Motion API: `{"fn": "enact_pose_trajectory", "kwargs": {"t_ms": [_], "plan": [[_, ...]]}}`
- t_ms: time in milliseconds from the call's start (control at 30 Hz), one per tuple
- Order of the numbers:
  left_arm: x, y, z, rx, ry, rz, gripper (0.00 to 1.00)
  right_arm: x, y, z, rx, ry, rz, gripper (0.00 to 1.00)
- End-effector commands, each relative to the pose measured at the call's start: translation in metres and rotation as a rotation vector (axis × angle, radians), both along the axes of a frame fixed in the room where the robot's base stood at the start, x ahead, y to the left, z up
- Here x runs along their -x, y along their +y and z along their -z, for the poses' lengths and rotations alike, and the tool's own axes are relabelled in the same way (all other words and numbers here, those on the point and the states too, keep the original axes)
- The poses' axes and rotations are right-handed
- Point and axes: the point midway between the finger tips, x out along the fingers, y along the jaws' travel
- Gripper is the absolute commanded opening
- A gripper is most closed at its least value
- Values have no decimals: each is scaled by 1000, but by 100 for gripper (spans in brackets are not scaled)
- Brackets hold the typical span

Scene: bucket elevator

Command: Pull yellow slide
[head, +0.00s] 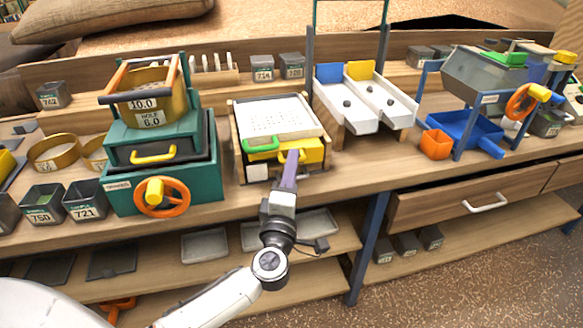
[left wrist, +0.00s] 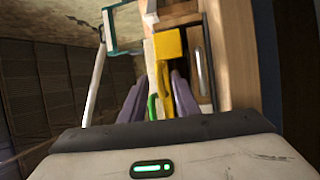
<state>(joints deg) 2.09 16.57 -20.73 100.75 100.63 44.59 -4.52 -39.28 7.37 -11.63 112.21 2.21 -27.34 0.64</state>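The yellow slide (head: 314,153) is in the front of a box with a white perforated top tray, in the middle of the head view. Its yellow handle (left wrist: 163,78) faces me. A green handle (head: 261,145) is beside it on the left. My left gripper (head: 291,157) has purple fingers and is right in front of the yellow handle. In the left wrist view the fingers (left wrist: 159,98) are apart, with the yellow handle lined up between them. I cannot tell whether they touch it. The yellow slide shows behind the handle (left wrist: 168,45). My right gripper is not in view.
A teal cabinet (head: 120,190) with an orange wheel (head: 161,198) stands left of the box. White chutes (head: 365,105) stand to the right, then a blue tray (head: 465,130) and a small orange cube bin (head: 436,144). The bench's front edge and lower shelf are under my arm.

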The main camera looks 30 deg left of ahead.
Motion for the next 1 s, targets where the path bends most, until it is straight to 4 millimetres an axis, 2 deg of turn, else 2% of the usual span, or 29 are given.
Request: {"fn": "enact_pose_trajectory", "kwargs": {"t_ms": [167,400,600,1000], "plan": [[18,-8,5,2,3,1,29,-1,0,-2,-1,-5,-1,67],[62,-25,13,2,5,1,29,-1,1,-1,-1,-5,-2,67],[87,-35,16,2,3,0,29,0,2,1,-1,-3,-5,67],[94,-38,16,0,1,0,29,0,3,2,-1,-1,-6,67]]}}
